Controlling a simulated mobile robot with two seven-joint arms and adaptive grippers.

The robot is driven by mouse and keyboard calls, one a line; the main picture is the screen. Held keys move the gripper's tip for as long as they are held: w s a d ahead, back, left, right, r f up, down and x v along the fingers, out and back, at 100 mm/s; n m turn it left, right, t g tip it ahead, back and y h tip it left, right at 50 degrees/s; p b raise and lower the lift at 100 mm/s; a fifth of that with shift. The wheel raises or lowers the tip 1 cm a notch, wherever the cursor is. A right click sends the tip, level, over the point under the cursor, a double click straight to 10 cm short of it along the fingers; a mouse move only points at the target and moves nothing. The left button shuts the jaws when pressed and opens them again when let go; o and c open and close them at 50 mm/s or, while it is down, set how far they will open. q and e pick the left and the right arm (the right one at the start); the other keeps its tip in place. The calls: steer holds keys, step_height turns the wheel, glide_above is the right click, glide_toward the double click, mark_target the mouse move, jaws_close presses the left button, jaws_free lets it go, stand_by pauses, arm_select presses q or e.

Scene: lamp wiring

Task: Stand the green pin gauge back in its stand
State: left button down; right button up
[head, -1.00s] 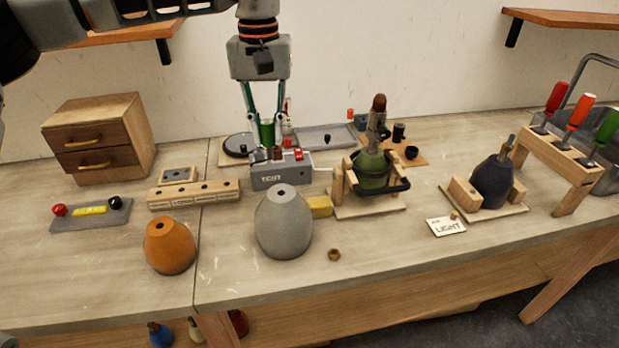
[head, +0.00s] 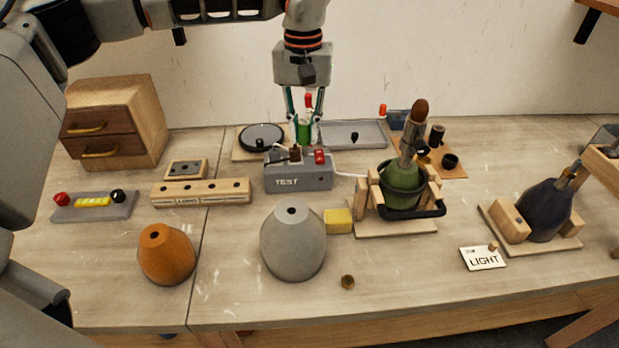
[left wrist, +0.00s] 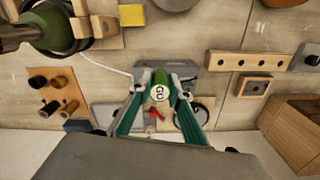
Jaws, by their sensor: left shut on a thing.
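The green pin gauge (head: 303,131) is between the fingers of my left gripper (head: 304,122), behind the grey TEST box. In the left wrist view my left gripper (left wrist: 160,84) is shut on the gauge (left wrist: 164,78), whose round white end is marked GO. A red piece (head: 308,100) shows between the fingers above the green part, and also in the left wrist view (left wrist: 154,114); I cannot tell if it belongs to the gauge. I cannot make out the gauge's stand; the TEST box hides the area below the fingertips. My right gripper is not in view.
The TEST box (head: 299,178) stands right in front of the gripper. A round black plate (head: 261,137) lies left of it and a grey tray (head: 352,134) right. A green lamp body (head: 404,187) sits in a wooden cradle at right.

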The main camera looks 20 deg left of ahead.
arm_select(q)
step_height(320, 180, down, 14)
steer(key=shift+r, duration=0.25)
steer(key=shift+f, duration=0.1)
steer(key=c, duration=2.2)
jaws_free()
steer(key=shift+o, duration=0.2)
